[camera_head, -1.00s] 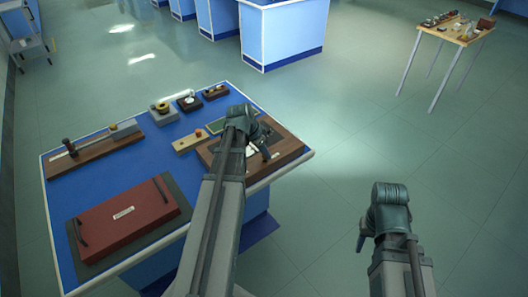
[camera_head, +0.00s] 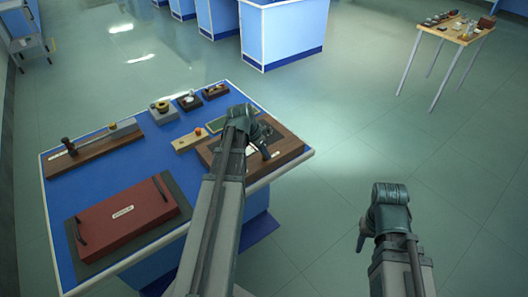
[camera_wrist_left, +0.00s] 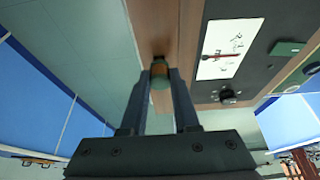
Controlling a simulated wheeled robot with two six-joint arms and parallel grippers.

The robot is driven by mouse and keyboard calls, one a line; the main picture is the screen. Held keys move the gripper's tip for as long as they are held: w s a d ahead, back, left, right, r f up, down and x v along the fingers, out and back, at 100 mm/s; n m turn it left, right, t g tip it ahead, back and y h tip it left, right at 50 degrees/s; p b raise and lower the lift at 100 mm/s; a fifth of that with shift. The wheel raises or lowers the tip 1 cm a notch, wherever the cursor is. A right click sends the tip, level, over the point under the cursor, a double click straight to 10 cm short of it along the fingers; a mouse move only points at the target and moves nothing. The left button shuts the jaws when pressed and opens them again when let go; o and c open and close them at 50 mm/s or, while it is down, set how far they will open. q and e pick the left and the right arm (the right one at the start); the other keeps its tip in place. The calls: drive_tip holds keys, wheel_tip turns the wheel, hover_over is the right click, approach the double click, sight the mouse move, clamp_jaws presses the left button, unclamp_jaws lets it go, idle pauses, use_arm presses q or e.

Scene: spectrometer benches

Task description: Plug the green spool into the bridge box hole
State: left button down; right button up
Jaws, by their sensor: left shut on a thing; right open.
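The bridge box (camera_head: 288,152) is a brown wooden box on the right end of the blue bench. In the left wrist view its wooden rim (camera_wrist_left: 190,35), dark panel and white meter card (camera_wrist_left: 230,48) show. My left gripper (camera_head: 266,152) is over the box. In the left wrist view the gripper (camera_wrist_left: 160,74) is shut on the green spool (camera_wrist_left: 160,80), a small green piece between the fingertips, close to the wooden part of the box. The hole is hidden, and I cannot tell whether the spool touches the box. My right gripper (camera_head: 362,240) is open, off to the right over the floor.

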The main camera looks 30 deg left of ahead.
use_arm(q)
drive_tip(key=shift+f+b, duration=0.6)
drive_tip(key=shift+f, duration=0.1)
idle(0.4)
drive_tip(key=c, duration=0.7)
unclamp_jaws()
drive_tip(key=o, duration=0.5)
drive_tip(key=shift+o, duration=0.2)
drive_tip(key=shift+r, duration=0.1)
drive_tip(key=p+v, duration=1.2)
drive_tip(key=v, duration=0.1)
drive_tip(key=shift+r+p, duration=0.3)
drive_tip(key=shift+p, duration=0.1)
